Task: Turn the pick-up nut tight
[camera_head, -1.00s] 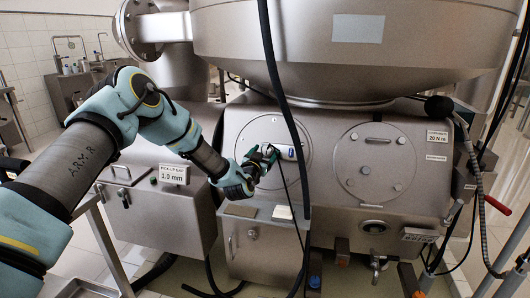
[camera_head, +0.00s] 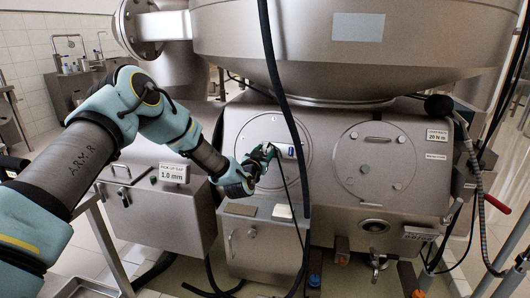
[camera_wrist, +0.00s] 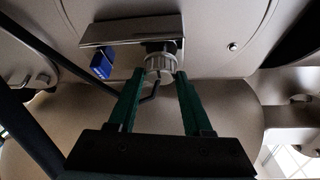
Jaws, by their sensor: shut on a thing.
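The pick-up nut is a ribbed, light metal nut (camera_wrist: 161,66) under a flat metal bar (camera_wrist: 132,29) in the wrist view. My gripper (camera_wrist: 161,75) has its two green fingers on either side of the nut and is shut on it. In the head view my gripper (camera_head: 264,158) is at the round left cover (camera_head: 241,136) of the machine and hides the nut. A thin bent rod (camera_wrist: 149,92) shows between the fingers.
A blue tag (camera_wrist: 102,66) is left of the nut. A black cable (camera_head: 272,65) hangs in front of the left cover, close to my gripper. A second round cover (camera_head: 375,160) is to the right. Signs read 1.0 mm (camera_head: 173,173) and 20 N m (camera_head: 437,136).

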